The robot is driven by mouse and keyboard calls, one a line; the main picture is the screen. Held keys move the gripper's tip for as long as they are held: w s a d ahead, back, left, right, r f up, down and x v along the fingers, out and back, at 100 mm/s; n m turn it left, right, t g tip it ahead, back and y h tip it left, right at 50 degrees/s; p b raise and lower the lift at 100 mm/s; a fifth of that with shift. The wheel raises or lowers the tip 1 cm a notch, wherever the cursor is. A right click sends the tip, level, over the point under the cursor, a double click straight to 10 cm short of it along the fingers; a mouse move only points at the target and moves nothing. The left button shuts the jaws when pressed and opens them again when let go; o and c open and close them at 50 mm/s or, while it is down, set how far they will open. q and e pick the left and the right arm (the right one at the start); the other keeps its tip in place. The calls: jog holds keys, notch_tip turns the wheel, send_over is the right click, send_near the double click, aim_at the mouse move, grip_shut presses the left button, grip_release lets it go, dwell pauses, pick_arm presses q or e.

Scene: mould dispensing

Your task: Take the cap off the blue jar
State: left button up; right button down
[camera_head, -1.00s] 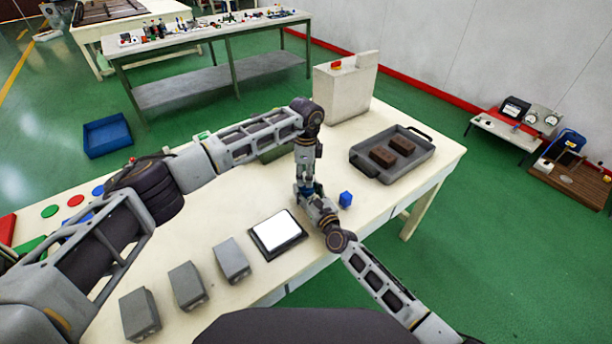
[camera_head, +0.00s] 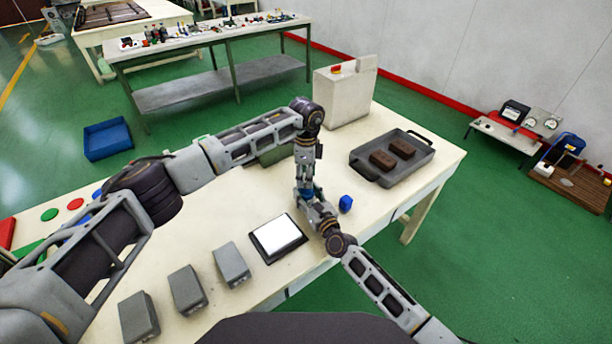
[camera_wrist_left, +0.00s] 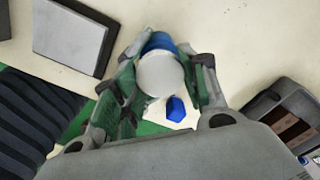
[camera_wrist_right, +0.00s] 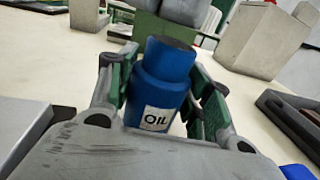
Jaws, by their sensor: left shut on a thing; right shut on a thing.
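The blue jar (camera_wrist_right: 156,88), labelled OIL, stands between the fingers of my right gripper (camera_wrist_right: 162,105), which is shut on its body. Its narrower blue upper part ends in a dark grey top. My left gripper (camera_wrist_left: 165,75) comes down from above and is shut with its fingers either side of a pale round disc (camera_wrist_left: 160,75), which looks like the cap. Blue shows behind the disc. I cannot tell whether the disc is seated on the jar or apart from it. In the head view the grippers meet around the jar (camera_head: 306,190), mostly hidden by my arms.
A small blue block (camera_head: 346,204) lies on the table beside the right gripper. A grey tray (camera_head: 425,160) with two brown blocks is to the right, a grey box with a red button (camera_head: 345,97) behind. A white-topped plate (camera_head: 278,237) and several grey blocks are in front.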

pick_arm(q)
jog(key=shift+r, duration=2)
pick_arm(e)
jog(key=c, duration=0.6)
grip_release()
jog(key=shift+o, duration=0.2)
jog(key=shift+s, duration=0.1)
jog(key=shift+v, duration=5.95)
